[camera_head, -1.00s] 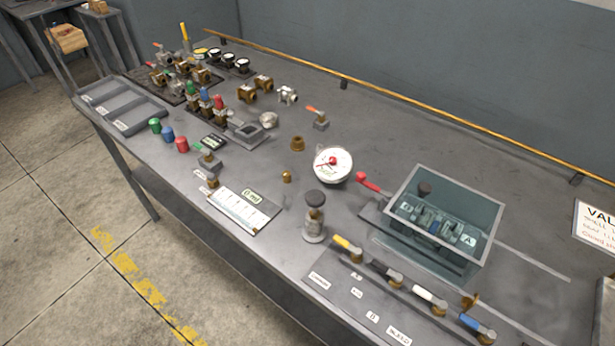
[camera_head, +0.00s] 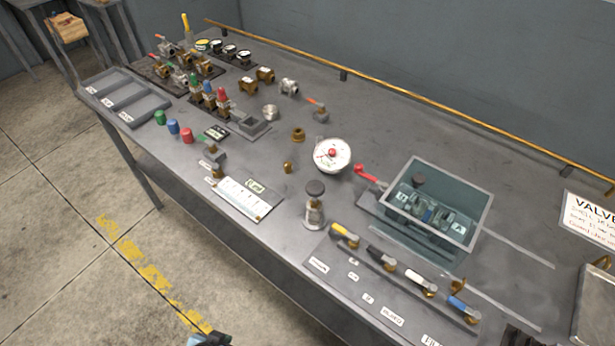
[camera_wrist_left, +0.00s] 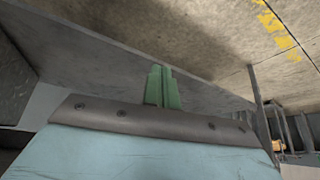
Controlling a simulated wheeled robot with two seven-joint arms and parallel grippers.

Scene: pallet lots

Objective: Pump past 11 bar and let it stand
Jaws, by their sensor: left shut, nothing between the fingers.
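A round white gauge (camera_head: 332,155) with a red centre stands in the middle of the bench; its reading is too small to tell. A red lever (camera_head: 366,173) sticks out on the left side of a clear-walled tank (camera_head: 465,240) with fittings inside. A black-topped knob on a metal body (camera_head: 315,203) stands in front of the gauge. Only a small dark and blue bit of my left gripper (camera_head: 208,340) shows at the bottom edge, below the bench front. In the left wrist view its green fingers (camera_wrist_left: 163,87) are together and empty, beside the bench's underside. My right gripper does not show.
A row of coloured-handle valves (camera_head: 400,272) lies at the front right of the bench. A white chart (camera_head: 240,198) lies left of the knob. Trays, caps and several valves fill the far left. A yellow rail (camera_head: 400,86) runs along the back. A sign (camera_head: 590,218) stands at right.

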